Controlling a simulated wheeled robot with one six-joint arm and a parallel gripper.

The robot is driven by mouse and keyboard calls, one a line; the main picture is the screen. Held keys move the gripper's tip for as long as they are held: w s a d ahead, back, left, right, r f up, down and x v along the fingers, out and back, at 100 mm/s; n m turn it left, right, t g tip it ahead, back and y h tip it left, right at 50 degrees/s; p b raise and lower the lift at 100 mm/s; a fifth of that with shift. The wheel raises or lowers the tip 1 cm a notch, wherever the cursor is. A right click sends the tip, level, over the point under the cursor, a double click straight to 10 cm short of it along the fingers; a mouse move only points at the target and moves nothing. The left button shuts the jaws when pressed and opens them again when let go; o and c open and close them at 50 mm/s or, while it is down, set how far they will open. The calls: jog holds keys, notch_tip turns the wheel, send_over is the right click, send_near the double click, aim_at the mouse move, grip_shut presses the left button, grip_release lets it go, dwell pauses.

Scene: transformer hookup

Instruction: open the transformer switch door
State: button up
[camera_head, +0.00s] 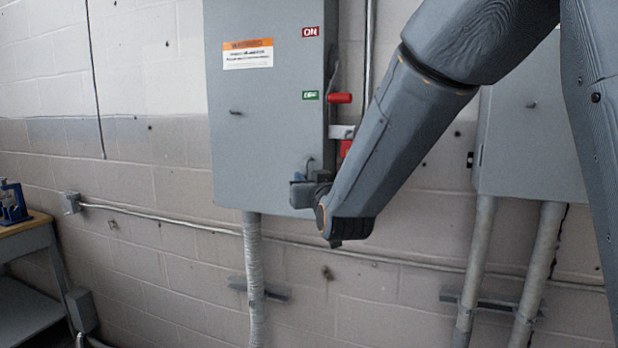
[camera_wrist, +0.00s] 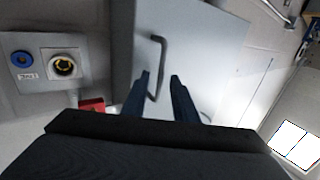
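The grey transformer switch box (camera_head: 265,150) hangs on the wall in the head view, with its flat door facing me. The door looks shut. In the wrist view the door (camera_wrist: 205,45) carries a grey bar handle (camera_wrist: 157,62). My gripper (camera_head: 303,178) is at the lower right part of the door in the head view. In the wrist view my gripper (camera_wrist: 160,78) is open, with its dark fingers on either side of the handle's lower part. I cannot tell whether a finger touches it. In the head view my gripper and arm largely hide the handle.
A red lever (camera_head: 340,98) sticks out beside the green OFF label (camera_head: 310,95). A second grey box (camera_head: 528,140) is on the right. A workbench (camera_head: 28,235) stands far left.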

grip_shut()
dwell(1.5)
